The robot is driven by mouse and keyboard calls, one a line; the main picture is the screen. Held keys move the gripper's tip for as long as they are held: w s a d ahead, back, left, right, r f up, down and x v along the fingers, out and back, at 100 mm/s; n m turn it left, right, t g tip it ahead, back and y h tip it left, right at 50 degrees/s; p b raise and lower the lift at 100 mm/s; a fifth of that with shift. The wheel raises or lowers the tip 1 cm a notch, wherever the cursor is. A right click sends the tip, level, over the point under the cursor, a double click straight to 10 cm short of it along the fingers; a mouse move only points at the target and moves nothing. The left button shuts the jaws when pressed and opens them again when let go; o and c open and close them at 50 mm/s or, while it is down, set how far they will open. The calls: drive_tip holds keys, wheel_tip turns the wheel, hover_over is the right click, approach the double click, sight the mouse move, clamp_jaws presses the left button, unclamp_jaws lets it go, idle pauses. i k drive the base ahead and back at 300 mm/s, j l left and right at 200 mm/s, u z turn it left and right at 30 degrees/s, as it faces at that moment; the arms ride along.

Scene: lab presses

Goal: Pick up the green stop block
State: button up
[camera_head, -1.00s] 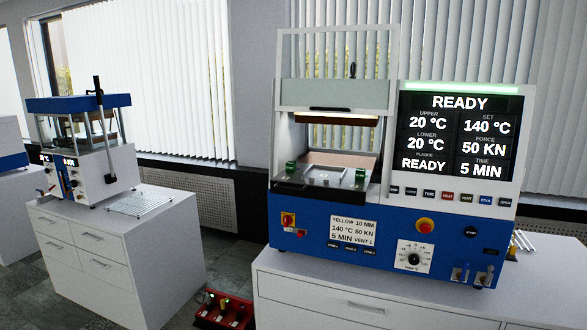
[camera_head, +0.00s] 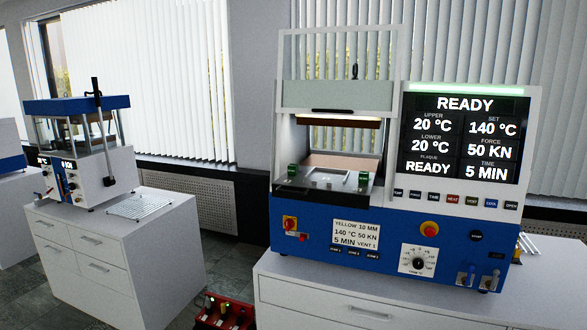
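Two small green blocks sit on the dark front ledge of the large blue and white press. One green block (camera_head: 292,171) is at the left end of the ledge and the other green block (camera_head: 363,179) is at the right end. I cannot tell which of them is the stop block. The press (camera_head: 325,225) has its guard raised and its chamber open, with a pale flat plate between the blocks. Its screen (camera_head: 463,137) reads READY, 20 °C upper and lower, set 140 °C, 50 kN, 5 min. My gripper is not in view.
The press stands on a white cabinet (camera_head: 330,300). A smaller blue-topped press (camera_head: 80,150) and a wire rack (camera_head: 138,206) are on another white cabinet (camera_head: 110,245) at left. A red tray (camera_head: 222,315) with small items is low between the cabinets. Grey floor shows there.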

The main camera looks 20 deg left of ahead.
sight(292, 169)
drive_tip(key=i+j, duration=0.25)
drive_tip(key=j, duration=0.2)
drive_tip(key=i+j, duration=0.25)
drive_tip(key=j, duration=0.15)
drive_tip(key=i+j, duration=0.25)
drive_tip(key=j, duration=0.2)
drive_tip(key=i+j, duration=0.25)
drive_tip(key=j, duration=0.15)
drive_tip(key=i+j, duration=0.25)
drive_tip(key=j, duration=0.2)
drive_tip(key=i+j, duration=0.25)
drive_tip(key=j, duration=0.15)
